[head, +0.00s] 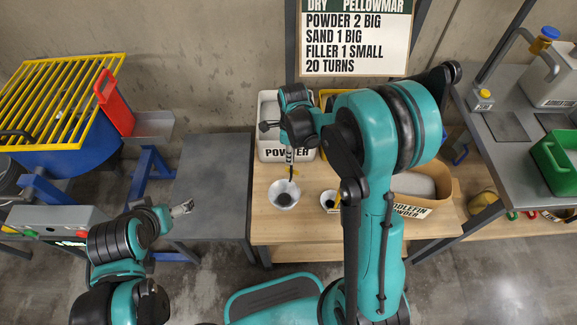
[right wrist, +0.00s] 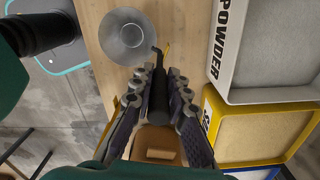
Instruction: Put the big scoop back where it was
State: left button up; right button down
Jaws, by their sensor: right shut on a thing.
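My right gripper (head: 290,158) is in front of the white POWDER bin, above the wooden table. In the right wrist view its fingers (right wrist: 160,88) are shut on the black handle of the big scoop (right wrist: 158,102). The handle's thin, bent end reaches to the rim of a pale round bowl (right wrist: 128,38). I cannot tell whether this bowl is the scoop's own cup or a separate bowl. In the head view the bowl (head: 284,194) shows below the gripper. My left gripper (head: 182,208) is far left, by the grey table; its jaw opening is unclear.
The POWDER bin (head: 270,153) stands at the table's back, with a yellow bin (right wrist: 258,127) beside it. A small cup (head: 329,200) is right of the bowl. A cardboard box (head: 440,192) stands at the right. The grey table (head: 210,185) is bare.

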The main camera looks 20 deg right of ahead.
jog(key=shift+a+f, duration=0.2)
jog(key=shift+a, duration=0.1)
jog(key=shift+f+b, duration=0.9)
jog(key=shift+f, duration=1.05)
jog(key=shift+f, duration=0.15)
jog(key=c, duration=1.5)
grip_release()
